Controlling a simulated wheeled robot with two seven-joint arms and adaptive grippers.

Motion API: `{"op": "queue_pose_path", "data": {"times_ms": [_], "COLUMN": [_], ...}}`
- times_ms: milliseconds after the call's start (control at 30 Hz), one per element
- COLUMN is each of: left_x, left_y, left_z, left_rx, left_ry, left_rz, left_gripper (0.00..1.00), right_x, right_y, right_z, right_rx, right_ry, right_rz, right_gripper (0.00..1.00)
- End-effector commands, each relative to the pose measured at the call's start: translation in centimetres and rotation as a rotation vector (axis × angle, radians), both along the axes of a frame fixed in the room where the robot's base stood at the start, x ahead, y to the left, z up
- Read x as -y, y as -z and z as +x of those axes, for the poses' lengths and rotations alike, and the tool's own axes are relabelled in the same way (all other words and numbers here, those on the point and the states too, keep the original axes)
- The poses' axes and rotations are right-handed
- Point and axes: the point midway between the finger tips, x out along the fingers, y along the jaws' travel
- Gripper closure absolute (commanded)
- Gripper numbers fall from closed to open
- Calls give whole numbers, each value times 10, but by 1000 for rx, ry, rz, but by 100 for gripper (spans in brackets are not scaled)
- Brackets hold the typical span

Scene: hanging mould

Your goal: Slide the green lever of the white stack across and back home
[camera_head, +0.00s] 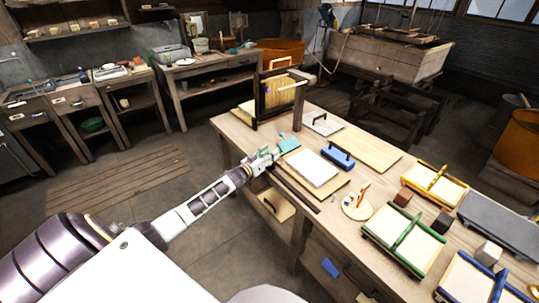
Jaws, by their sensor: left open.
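The white stack (313,168) lies flat on a wooden board at the near left part of the table. A small green piece (289,144), which looks like the lever, shows at the stack's far left corner. My left gripper (272,154) is open at the table's left edge, just left of the stack and close to the green piece. I cannot tell whether its fingers touch the green piece. My right gripper is not in view.
A blue handled block (338,156) stands right of the stack. A round disc with small tools (357,206) lies nearer. Yellow (435,182), green (405,238) and blue (478,281) framed moulds fill the right. A wooden frame (279,92) stands behind. The wooden table (335,206) has bare patches between.

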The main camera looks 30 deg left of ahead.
Motion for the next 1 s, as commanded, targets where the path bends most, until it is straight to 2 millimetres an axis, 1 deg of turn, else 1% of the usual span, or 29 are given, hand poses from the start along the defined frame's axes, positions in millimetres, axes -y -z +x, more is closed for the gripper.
{"op": "queue_pose_path", "data": {"times_ms": [67,367,1000], "left_x": [1,0,-7], "left_y": [0,2,2], "left_z": [0,-7,-49], "left_rx": [0,-1,-2], "left_ry": [1,0,0], "left_rz": [0,-1,0], "left_gripper": [51,51,51], "right_x": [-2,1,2], "right_y": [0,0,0], "right_z": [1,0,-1], "right_rx": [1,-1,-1], "right_ry": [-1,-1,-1], "right_rz": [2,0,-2], "right_gripper": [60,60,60]}}
